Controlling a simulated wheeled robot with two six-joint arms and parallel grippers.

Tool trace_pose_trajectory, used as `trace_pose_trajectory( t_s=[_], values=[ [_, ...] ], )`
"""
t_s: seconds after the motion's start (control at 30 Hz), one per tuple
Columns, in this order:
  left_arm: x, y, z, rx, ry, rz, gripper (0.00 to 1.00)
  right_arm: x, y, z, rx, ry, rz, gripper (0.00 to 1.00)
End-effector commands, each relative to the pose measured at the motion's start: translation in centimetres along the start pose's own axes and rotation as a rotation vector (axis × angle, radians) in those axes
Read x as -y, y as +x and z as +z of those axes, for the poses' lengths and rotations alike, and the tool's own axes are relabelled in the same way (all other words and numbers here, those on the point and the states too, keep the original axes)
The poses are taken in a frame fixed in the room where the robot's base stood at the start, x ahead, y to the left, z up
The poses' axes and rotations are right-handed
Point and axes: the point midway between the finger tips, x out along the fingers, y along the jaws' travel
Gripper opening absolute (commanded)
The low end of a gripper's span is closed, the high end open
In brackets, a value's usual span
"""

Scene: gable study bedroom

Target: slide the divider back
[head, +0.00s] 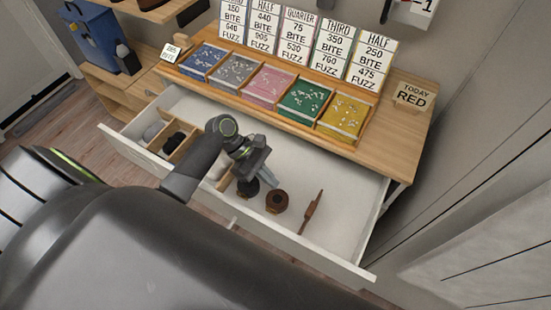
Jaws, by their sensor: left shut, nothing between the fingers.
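A white drawer (346,236) is pulled out from under a wooden desk. Thin wooden dividers stand in its left part; one divider (183,122) shows between the left compartments, and a wooden edge (226,181) shows farther right, partly hidden by my left arm. My left gripper (267,179) is over the middle of the drawer, to the right of the dividers. Its fingers are shut and empty, pointing down into the drawer. I cannot tell whether they touch a divider. My right gripper is out of view.
The drawer holds grey rolled items (152,131), black items (174,141), a dark round thing (248,188), a brown ring-like thing (277,201) and a brown stick-like tool (311,212). Coloured trays, such as a green one (301,117), and sign cards stand on the desk (388,140).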

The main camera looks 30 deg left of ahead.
Motion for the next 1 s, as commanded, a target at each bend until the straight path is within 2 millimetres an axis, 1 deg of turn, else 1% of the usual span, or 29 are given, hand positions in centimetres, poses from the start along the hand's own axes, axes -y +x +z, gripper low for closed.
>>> trace_pose_trajectory(
  t_s=[0.03, 0.13, 0.3, 0.43, 0.6, 1.0],
  values=[
    [0.1, 1.2, 0.2, 0.007, -0.002, -0.002, 0.00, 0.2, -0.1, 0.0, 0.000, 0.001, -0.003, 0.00],
    [0.0, 3.4, 0.1, 0.005, -0.003, -0.002, 0.00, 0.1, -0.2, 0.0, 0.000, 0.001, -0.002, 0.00],
    [0.1, 7.0, 0.1, 0.004, -0.001, -0.003, 0.00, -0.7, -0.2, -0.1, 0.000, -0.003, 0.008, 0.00],
    [0.1, 8.1, 1.7, 0.003, 0.001, -0.001, 0.00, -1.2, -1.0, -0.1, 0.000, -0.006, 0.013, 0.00],
    [0.1, 9.3, 2.6, 0.000, 0.000, -0.001, 0.00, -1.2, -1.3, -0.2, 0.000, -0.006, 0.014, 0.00],
    [0.1, 9.6, 2.8, -0.002, 0.000, -0.001, 0.00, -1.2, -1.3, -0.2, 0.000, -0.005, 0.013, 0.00]
  ],
)
